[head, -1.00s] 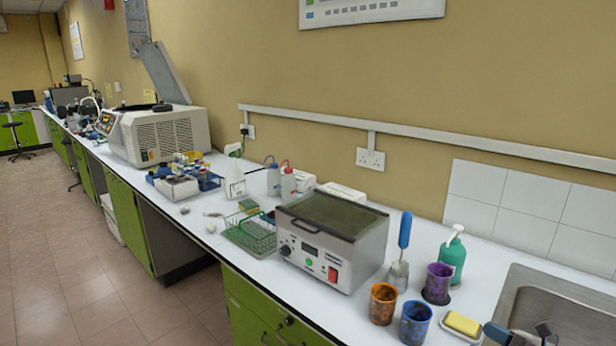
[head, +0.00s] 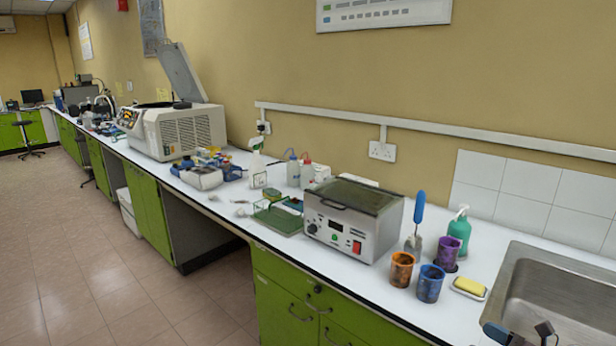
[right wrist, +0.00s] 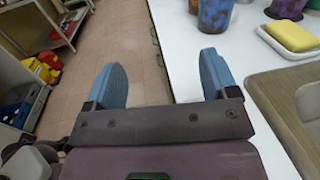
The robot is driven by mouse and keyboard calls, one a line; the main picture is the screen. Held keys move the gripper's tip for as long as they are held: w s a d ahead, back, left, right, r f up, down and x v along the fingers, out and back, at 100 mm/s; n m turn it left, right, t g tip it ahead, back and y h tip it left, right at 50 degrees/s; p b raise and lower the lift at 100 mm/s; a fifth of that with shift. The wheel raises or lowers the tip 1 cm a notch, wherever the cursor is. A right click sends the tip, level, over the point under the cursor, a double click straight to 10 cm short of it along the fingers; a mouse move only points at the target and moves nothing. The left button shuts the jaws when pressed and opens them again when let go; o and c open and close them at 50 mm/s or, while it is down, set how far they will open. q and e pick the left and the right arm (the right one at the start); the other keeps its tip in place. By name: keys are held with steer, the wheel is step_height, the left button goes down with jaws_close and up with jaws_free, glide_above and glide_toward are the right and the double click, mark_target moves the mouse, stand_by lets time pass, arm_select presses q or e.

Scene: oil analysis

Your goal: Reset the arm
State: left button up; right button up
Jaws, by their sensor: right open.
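My right gripper (head: 521,332) is at the bottom right edge of the head view, in front of the sink. In the right wrist view the same gripper (right wrist: 163,62) has its two blue fingers spread wide apart with nothing between them. Through the gap I see the tiled floor and the bench's front edge. Most of my right arm is out of the head view. My left gripper is not in view.
The sink (head: 555,290), a yellow sponge on a dish (head: 469,286), blue cup (head: 430,284), orange cup (head: 401,270) and purple cup (head: 447,252) are nearest. A water bath (head: 355,220) stands left of them. The floor (head: 110,270) in front is clear.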

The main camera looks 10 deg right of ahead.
steer(key=s+a+f+n+g+h, duration=0.1)
steer(key=s+a+f+n+h, duration=0.25)
steer(key=n, duration=0.95)
steer(key=s+a+f+n+g+h, duration=0.2)
steer(key=a+f+n+h, duration=0.25)
steer(key=n, duration=0.75)
steer(key=s+a+f+n+h, duration=0.1)
steer(key=s+a+f+n, duration=0.1)
steer(key=s+a, duration=0.2)
steer(key=s+a+f+n, duration=0.3)
steer(key=s+a, duration=0.2)
steer(key=s, duration=0.5)
steer(key=shift+g+h, duration=0.3)
steer(key=shift+h, duration=0.1)
